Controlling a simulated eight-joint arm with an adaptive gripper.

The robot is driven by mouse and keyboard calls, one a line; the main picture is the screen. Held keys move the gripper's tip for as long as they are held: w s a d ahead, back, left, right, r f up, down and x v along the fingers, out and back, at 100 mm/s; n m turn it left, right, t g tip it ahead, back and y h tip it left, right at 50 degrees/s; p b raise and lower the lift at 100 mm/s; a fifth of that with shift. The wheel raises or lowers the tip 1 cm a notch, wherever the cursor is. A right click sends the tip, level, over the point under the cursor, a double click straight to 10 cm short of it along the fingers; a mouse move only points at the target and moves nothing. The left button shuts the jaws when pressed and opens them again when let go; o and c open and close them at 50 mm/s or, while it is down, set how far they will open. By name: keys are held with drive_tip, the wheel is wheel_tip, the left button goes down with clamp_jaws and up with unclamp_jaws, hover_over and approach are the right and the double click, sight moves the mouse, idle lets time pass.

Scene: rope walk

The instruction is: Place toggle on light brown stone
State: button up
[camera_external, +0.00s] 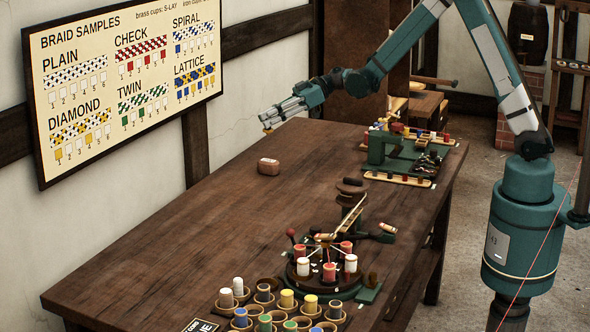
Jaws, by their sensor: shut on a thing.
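My gripper (270,120) is at the end of my outstretched arm, above the far left part of the wooden table. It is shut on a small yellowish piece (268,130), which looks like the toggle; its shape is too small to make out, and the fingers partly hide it. A small, rounded, light reddish-brown block (268,166), which looks like the stone, lies on the table below the gripper in the picture. The held piece and the block are apart.
The wooden table (170,240) is bare around the block. A round braiding stand with bobbins (330,285) and several coloured cups (285,301) stand at the front. A green device (392,150) with small parts stands at the far right. A sample board (125,75) hangs on the wall.

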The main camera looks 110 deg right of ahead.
sight(268, 132)
drive_tip(key=shift+f+b, duration=0.55)
drive_tip(key=shift+f, duration=2.4)
drive_tip(key=shift+f+b, duration=0.45)
drive_tip(key=shift+f, duration=1.45)
drive_tip(key=shift+f, duration=0.15)
drive_tip(key=o, duration=0.9)
drive_tip(key=shift+r, duration=0.25)
drive_tip(key=p+v, duration=0.1)
drive_tip(key=v, duration=1.1)
drive_tip(key=shift+p, duration=0.4)
